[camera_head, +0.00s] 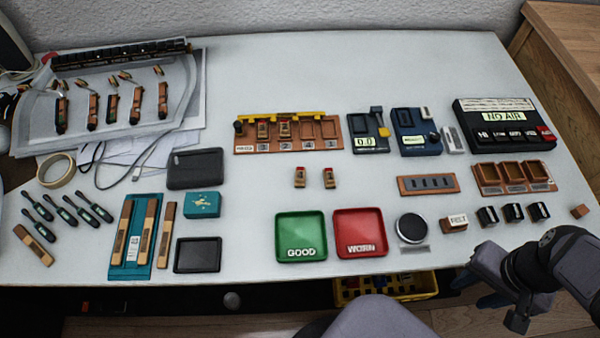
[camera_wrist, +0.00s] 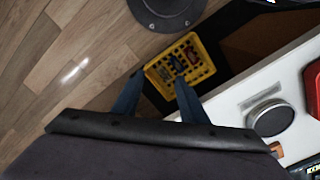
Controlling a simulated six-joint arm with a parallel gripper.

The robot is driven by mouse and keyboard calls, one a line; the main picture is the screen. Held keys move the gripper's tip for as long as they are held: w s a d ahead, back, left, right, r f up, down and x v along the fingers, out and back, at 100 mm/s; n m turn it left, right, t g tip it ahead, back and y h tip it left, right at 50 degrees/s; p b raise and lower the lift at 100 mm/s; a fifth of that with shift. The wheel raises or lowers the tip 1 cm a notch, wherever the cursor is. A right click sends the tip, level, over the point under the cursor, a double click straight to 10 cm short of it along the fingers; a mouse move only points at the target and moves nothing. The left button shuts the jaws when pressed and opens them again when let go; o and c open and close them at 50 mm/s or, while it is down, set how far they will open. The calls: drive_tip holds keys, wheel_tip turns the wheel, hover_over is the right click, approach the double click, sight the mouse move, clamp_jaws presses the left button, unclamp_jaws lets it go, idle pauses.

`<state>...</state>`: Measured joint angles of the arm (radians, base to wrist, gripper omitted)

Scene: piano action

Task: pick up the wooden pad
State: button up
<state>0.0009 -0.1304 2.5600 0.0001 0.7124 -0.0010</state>
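No single piece is plainly marked as the wooden pad. A small plain brown wooden block (camera_head: 580,211) lies alone near the table's right edge. A wooden block with a white label reading FELT (camera_head: 454,224) lies right of the round dark disc. Long wooden strips with dark labels lie at the left, one of them alone at the far left (camera_head: 34,246). My gripper (camera_head: 476,290) is off the table's front edge at the lower right.
Green GOOD (camera_head: 301,256) and red WORN (camera_head: 360,254) trays stand at the front middle. A round dark disc (camera_head: 411,228) and several small black blocks (camera_head: 513,213) line the front right. A yellow crate (camera_head: 424,285) is below the table. The back middle of the table is clear.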

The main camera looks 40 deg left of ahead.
wheel_tip(320, 180, up, 6)
drive_tip(key=w+p, duration=0.1)
drive_tip(key=p, duration=0.8)
drive_tip(key=w+a+r+n, duration=0.1)
drive_tip(key=w+a+n, duration=0.1)
drive_tip(key=w+a+r+n+t+p, duration=0.1)
drive_tip(key=w+a+n, duration=0.1)
drive_tip(key=w+n, duration=0.1)
drive_tip(key=w+a+r+n+p, duration=0.1)
drive_tip(key=w+a+r+n, duration=0.1)
drive_tip(key=shift+w+n, duration=0.15)
drive_tip(key=shift+n, duration=0.25)
drive_tip(key=a+n, duration=0.3)
drive_tip(key=a+r+n+p, duration=0.1)
drive_tip(key=a+n, duration=0.3)
drive_tip(key=w+a+n, duration=0.1)
drive_tip(key=a+n, duration=0.3)
drive_tip(key=shift+a+r, duration=0.15)
drive_tip(key=s+a+r+n+p, duration=0.15)
drive_tip(key=s+a+n, duration=0.25)
drive_tip(key=a+n, duration=0.9)
drive_tip(key=n+g+p, duration=0.1)
drive_tip(key=n, duration=1.1)
hover_over(300, 173)
drive_tip(key=shift+w+r, duration=0.2)
drive_tip(key=shift+s+f+p, duration=0.2)
drive_tip(key=shift+f+p, duration=0.7)
drive_tip(key=shift+f, duration=2.75)
clamp_jaws()
